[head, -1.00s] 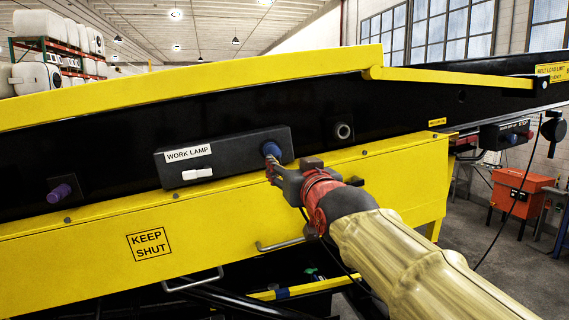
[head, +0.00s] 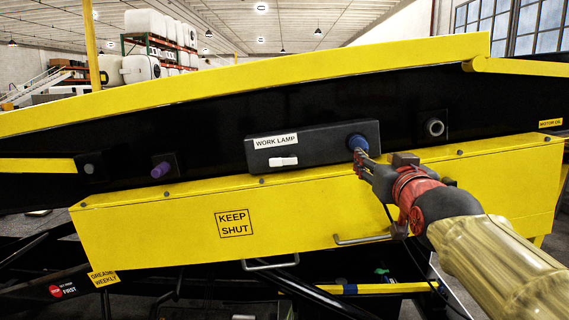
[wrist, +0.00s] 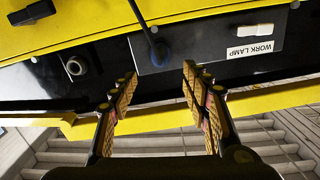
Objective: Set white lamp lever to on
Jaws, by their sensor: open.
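The white lever (head: 283,161) is a small pale handle on the dark box (head: 320,139) labelled WORK LAMP (head: 276,141), just under the label. It lies roughly level. In the wrist view the white lever (wrist: 254,30) shows at the upper right, beside the label. A blue knob (head: 357,140) is at the box's right end; in the wrist view this knob (wrist: 159,52) tips a dark stem. My gripper (head: 361,158) is in front of the blue knob, to the right of the white lever. In the wrist view my gripper (wrist: 158,75) is open, its fingers apart with the knob beyond and between their tips.
A yellow cover (head: 320,215) marked KEEP SHUT juts out below the box. Wire handles (head: 270,264) hang under it. A purple knob (head: 161,169) is to the left and a grey round fitting (head: 434,128) to the right. A yellow rail runs above.

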